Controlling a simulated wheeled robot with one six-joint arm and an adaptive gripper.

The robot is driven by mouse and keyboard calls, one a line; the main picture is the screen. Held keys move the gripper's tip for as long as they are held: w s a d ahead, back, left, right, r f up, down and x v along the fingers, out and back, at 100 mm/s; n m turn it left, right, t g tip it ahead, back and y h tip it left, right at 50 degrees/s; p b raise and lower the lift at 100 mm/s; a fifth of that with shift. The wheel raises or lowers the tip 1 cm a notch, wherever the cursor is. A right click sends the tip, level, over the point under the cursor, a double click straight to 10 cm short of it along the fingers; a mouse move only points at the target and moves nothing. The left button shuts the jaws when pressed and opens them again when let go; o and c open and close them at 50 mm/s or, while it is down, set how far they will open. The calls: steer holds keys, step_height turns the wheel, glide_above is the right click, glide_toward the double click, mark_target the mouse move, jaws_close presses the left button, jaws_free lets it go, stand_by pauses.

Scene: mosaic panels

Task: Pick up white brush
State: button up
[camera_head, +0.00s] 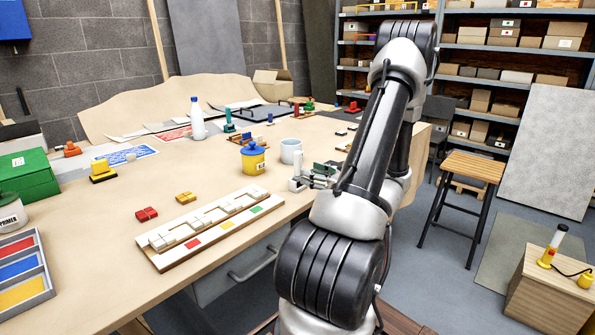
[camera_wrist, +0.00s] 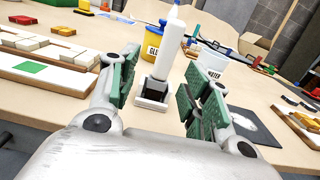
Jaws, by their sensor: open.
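The white brush (camera_head: 297,168) stands upright on the bench near its front edge, just left of my gripper (camera_head: 318,176). In the wrist view the white brush (camera_wrist: 168,58) shows an upright white handle on a small pale block base with a dark recess. It stands ahead, in the gap between the two green-padded fingers of my gripper (camera_wrist: 158,90). The fingers are spread apart, with nothing held between them. In the head view, the fingers are small and partly overlap the brush, so contact is hard to judge there.
Behind the brush stand a yellow glue pot (camera_wrist: 147,48) and a white water cup (camera_wrist: 207,72), close by. The mosaic panel (camera_head: 215,228) lies to the left on the bench. A dark mat (camera_wrist: 256,125) lies at the right of the wrist view.

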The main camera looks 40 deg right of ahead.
mark_target(300, 167)
steer(key=shift+w+d+f, duration=0.15)
steer(key=shift+w+d, duration=0.1)
steer(key=shift+w, duration=0.15)
steer(key=w, duration=0.6)
steer(key=shift+w+a+r, duration=0.2)
steer(key=shift+w, duration=0.15)
jaws_close()
